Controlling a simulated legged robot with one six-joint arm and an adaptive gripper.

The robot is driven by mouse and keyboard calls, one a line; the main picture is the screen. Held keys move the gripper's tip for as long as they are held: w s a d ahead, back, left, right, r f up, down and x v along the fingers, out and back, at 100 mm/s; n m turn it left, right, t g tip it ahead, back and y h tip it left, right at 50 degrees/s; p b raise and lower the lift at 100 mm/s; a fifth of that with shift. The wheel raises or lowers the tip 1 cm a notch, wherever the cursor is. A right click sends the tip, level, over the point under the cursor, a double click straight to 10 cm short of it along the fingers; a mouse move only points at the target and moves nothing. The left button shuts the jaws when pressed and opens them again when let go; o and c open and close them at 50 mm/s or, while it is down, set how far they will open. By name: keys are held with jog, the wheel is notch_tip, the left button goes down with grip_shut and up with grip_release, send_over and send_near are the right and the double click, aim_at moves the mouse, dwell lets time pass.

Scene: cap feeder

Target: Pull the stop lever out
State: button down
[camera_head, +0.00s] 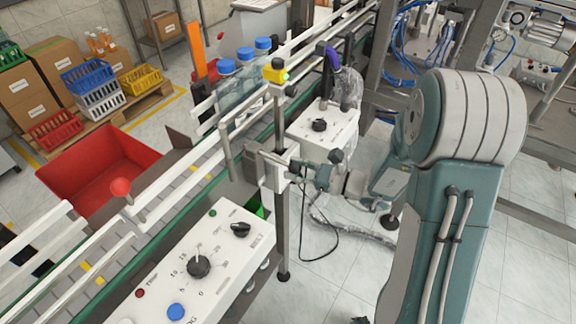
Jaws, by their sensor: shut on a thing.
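My gripper (296,171) is at the centre of the picture, reaching in from the right at the near side of the conveyor. Its fingers are shut at a white bracket (275,168) on the rail post. The stop lever appears to be the part between the fingers. Its grip is mostly hidden by them, so I cannot tell how far out it stands. A grey upright rod (226,141) stands just left of the bracket.
A white control box (235,243) with a dial and buttons stands at the lower left. A second white box (328,133) is behind my gripper. A red bin (92,165) lies across the conveyor (160,232). Bare floor (335,262) shows below my arm.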

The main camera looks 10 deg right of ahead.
jog(key=shift+c, duration=1.5)
grip_release()
jog(key=shift+s+d, duration=0.1)
jog(key=shift+d, duration=0.25)
jog(key=v, duration=1.2)
jog(key=shift+f, duration=0.1)
